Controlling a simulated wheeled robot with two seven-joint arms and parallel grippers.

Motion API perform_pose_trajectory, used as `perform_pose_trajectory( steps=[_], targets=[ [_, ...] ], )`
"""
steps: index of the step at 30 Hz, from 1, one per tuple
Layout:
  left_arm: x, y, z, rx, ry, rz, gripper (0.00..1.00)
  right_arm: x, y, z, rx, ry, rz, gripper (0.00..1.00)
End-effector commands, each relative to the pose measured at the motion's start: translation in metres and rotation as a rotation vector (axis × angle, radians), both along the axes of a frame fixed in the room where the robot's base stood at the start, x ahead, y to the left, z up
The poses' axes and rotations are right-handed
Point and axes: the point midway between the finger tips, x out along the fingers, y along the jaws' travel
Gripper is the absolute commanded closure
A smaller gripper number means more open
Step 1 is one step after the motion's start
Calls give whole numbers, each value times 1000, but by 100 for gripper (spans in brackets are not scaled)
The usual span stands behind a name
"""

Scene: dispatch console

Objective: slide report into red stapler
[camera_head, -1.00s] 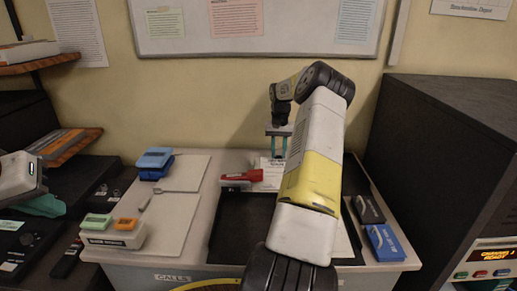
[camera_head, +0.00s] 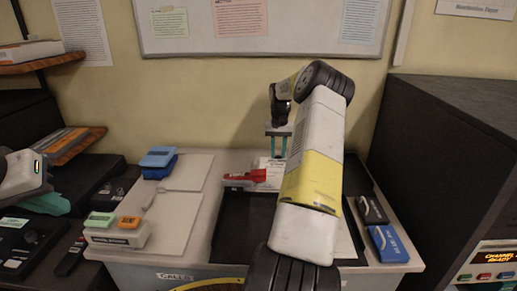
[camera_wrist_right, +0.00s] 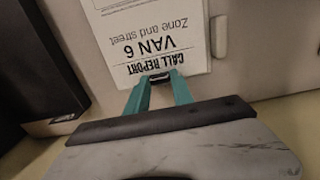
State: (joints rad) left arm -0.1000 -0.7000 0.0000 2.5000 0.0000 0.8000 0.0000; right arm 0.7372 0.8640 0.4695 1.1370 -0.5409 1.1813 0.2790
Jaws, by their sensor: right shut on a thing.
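The red stapler (camera_head: 242,178) lies near the back of the grey-white bench, with its right end close against the report (camera_head: 271,168). I cannot tell whether the report's edge is inside the stapler's mouth. My right gripper (camera_head: 279,154) is above and behind the report, shut on its edge. In the right wrist view the white report (camera_wrist_right: 165,35), reading "CALL REPORT VAN 6", extends away from the teal fingertips (camera_wrist_right: 160,85), with a small dark piece between them. My left gripper (camera_head: 48,203) is at the left edge, partly out of frame, apparently empty.
A black tray (camera_head: 228,232) lies before the stapler, partly hidden by my right arm. Blue boxes (camera_head: 159,162) and a box with green and orange buttons (camera_head: 118,230) stand left. Black (camera_head: 369,209) and blue (camera_head: 387,244) boxes lie right, beside a tall dark cabinet (camera_head: 455,160).

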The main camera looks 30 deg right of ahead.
Motion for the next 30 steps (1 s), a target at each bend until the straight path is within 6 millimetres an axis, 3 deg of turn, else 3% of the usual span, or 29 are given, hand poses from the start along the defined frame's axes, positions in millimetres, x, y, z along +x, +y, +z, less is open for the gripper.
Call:
perform_pose_trajectory(
  steps=[30],
  targets=[
    [0,0,0,0,0,0,100,5,9,-1,0,0,0,100]
  ],
)
